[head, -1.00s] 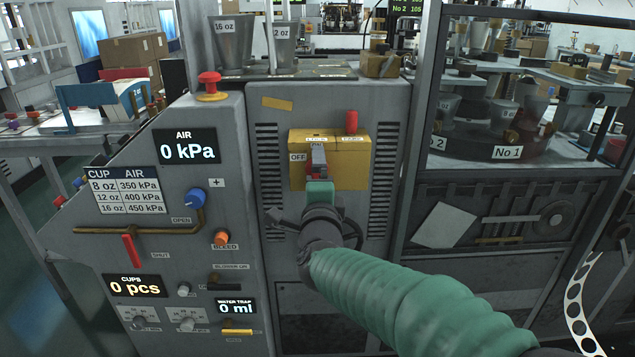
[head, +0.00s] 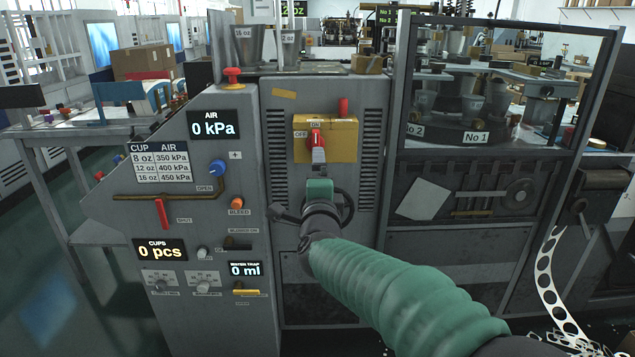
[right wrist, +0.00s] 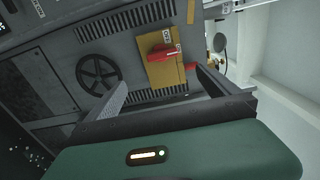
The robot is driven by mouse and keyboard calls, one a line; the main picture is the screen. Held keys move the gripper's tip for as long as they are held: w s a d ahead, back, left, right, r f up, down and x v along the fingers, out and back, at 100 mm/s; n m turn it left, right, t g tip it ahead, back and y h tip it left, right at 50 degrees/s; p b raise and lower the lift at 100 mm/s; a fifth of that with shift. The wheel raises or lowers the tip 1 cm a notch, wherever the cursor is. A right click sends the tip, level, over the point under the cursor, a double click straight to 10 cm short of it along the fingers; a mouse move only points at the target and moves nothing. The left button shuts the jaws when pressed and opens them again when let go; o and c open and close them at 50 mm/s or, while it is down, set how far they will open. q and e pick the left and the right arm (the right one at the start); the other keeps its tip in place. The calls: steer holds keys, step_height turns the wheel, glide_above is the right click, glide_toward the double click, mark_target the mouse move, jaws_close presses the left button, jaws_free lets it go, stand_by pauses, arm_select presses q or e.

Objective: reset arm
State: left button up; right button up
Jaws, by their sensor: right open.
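The yellow switch box (head: 342,142) on the grey machine front carries a red handle (head: 316,137) pointing up towards its ON label; OFF is at its left. In the right wrist view my right gripper (right wrist: 161,78) is open and empty. The red handle (right wrist: 165,52) shows beyond the fingers, apart from them. My left gripper is not in view.
The panel at left has an AIR display (head: 216,126) reading 0 kPa, a blue knob (head: 217,167) and a red lever (head: 162,213). A red button (head: 232,76) tops it. A glazed guard (head: 490,95) stands right, with a punched strip (head: 547,285) hanging beyond. Air before the panel looks clear.

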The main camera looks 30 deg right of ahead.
steer(key=s+a+f+n+g+y, duration=0.2)
steer(key=s+a+f+n+y, duration=0.15)
steer(key=a+f+n, duration=0.5)
steer(key=s+a+f+n+g+y, duration=0.2)
steer(key=a+f+n+y, duration=0.25)
steer(key=f, duration=0.75)
steer(key=s+a+f+n+g+y, duration=0.15)
steer(key=s+f+n+g, duration=0.3)
steer(key=s+f, duration=0.45)
steer(key=s+a+f+n+g, duration=0.2)
steer(key=s+f+n+g, duration=0.2)
steer(key=s+f+n, duration=0.45)
steer(key=s+r+m+p, duration=0.1)
steer(key=s+r+p, duration=0.2)
steer(key=r+p, duration=2.4)
steer(key=shift+s+r+m+p, duration=0.15)
steer(key=shift+r+m+p, duration=0.25)
steer(key=shift+r, duration=0.4)
